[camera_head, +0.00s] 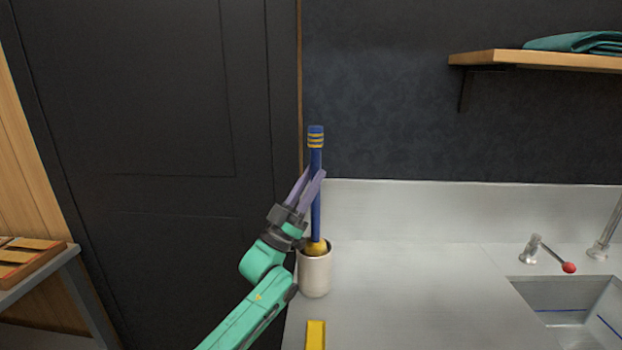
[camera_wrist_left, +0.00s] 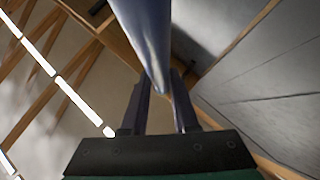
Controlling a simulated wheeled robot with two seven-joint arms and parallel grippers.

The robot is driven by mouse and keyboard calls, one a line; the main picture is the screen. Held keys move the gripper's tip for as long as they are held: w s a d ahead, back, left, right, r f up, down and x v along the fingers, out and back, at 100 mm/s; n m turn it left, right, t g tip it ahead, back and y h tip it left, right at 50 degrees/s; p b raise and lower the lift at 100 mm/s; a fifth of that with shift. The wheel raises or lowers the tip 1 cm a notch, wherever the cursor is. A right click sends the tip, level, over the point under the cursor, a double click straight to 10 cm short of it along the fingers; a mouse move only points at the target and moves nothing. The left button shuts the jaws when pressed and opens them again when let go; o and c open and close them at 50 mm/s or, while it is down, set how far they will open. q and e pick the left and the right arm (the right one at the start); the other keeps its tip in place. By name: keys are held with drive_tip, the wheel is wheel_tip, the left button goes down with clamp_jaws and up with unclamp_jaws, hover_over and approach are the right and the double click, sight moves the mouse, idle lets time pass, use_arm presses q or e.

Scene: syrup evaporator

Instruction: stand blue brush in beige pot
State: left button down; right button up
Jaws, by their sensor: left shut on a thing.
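The blue brush (camera_head: 316,206) is upright, with yellow bands near its top and a yellow lower end. Its lower end is at the mouth of the beige pot (camera_head: 314,275), which stands on the metal counter's left end; the tip is hidden by the pot's rim. My left gripper (camera_head: 318,174) is shut on the brush's handle, above the pot. In the left wrist view the blue handle (camera_wrist_left: 147,35) passes between the two fingers (camera_wrist_left: 160,82). My right gripper is in neither view.
A yellow object (camera_head: 316,335) lies on the counter in front of the pot. A sink (camera_head: 570,300) and a red-knobbed lever (camera_head: 568,267) are at the right. The counter (camera_head: 420,290) between pot and sink is clear. A backsplash (camera_head: 420,208) runs behind.

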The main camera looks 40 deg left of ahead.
use_arm(q)
drive_tip(key=shift+f+b, duration=0.3)
drive_tip(key=shift+f, duration=0.45)
drive_tip(key=c, duration=0.6)
unclamp_jaws()
drive_tip(key=shift+r, duration=0.1)
wheel_tip(320, 180, up, 20)
drive_tip(key=shift+f+b, duration=0.1)
drive_tip(key=shift+b, duration=0.35)
